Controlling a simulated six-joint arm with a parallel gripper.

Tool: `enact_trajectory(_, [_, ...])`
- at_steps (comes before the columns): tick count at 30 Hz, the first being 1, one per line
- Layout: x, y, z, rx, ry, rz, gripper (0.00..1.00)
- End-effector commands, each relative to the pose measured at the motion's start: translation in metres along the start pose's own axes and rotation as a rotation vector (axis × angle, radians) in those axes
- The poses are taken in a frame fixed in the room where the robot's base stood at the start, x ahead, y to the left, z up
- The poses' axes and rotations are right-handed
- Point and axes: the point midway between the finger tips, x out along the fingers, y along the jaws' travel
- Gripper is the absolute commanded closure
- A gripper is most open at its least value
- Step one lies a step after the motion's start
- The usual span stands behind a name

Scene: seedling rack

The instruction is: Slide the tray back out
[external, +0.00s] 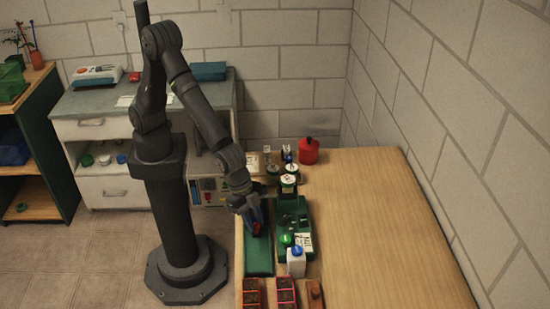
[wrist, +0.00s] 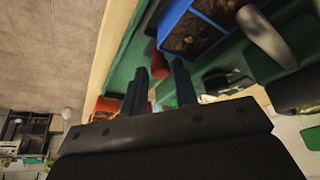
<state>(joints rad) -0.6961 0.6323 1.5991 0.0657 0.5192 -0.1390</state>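The blue tray (wrist: 172,20), with dark soil-like fill in its cells, shows at the top of the wrist view. A red knob-like part (wrist: 160,66) is next to its near end. My gripper (wrist: 161,66) has its two dark fingers apart, with the red part seen between and just beyond their tips. I see no clear contact. In the external view my gripper (external: 253,208) points down at the table's left side, over a small blue and red piece; the arm hides most of the tray there.
A green flat surface (external: 258,256) lies in front of my gripper. A green unit (external: 293,222) and a white bottle with a blue cap (external: 296,263) stand close on the right. The table's right side (external: 390,230) is clear.

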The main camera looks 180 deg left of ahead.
Motion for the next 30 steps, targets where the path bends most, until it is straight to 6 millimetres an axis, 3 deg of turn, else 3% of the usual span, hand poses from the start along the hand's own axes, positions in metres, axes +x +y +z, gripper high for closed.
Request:
enact_trajectory(1, [0.000,0.000,0.000,0.000,0.000,0.000,0.83])
enact_trajectory(4, [0.000,0.000,0.000,0.000,0.000,0.000,1.00])
enact_trajectory(11, [0.001,0.004,-0.003,0.002,0.000,0.001,1.00])
enact_trajectory(24, [0.029,0.075,-0.070,0.002,0.001,0.000,1.00])
enact_trajectory(30, [0.035,0.092,-0.086,0.001,0.002,-0.001,1.00])
